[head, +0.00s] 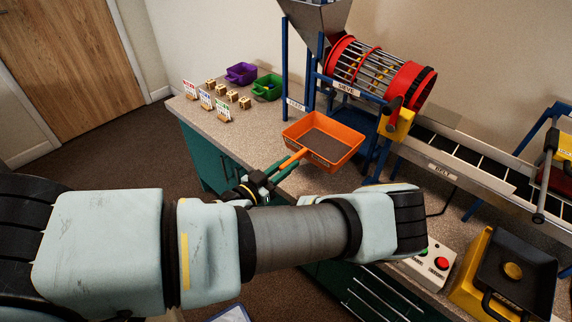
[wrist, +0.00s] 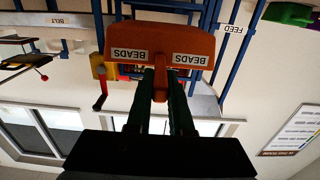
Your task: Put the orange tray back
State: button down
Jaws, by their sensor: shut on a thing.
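The orange tray (head: 347,161) is at the middle of the head view, by the counter's front side below the sieve drum. It is a shallow box with a grey-brown inside; whether that is bare floor or contents I cannot tell. Its handle (head: 292,160) points toward me. My gripper (head: 272,176) is shut on this handle with its green fingers. In the wrist view the tray (wrist: 188,43) shows BEADS labels, and my gripper (wrist: 161,85) has a finger on each side of the handle. Whether the tray touches the counter I cannot tell.
The sieve drum (head: 378,72) stands on a blue frame behind the tray. A purple tray (head: 241,72) and a green tray (head: 266,88) stand at the back left, near small blocks and cards. A control box (head: 427,266) and a black pan (head: 517,270) are at right.

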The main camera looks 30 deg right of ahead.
jog(key=shift+f+b, duration=1.55)
jog(key=shift+b, duration=0.1)
jog(key=b, duration=0.5)
send_near(335, 136)
jog(key=shift+d+r, duration=0.1)
jog(key=shift+r, duration=0.3)
jog(key=shift+b+x, duration=0.3)
jog(key=shift+x, duration=3.8)
jog(key=shift+w, duration=0.1)
jog(key=shift+f, duration=0.4)
jog(key=c, duration=0.7)
grip_release()
jog(key=shift+c, duration=0.2)
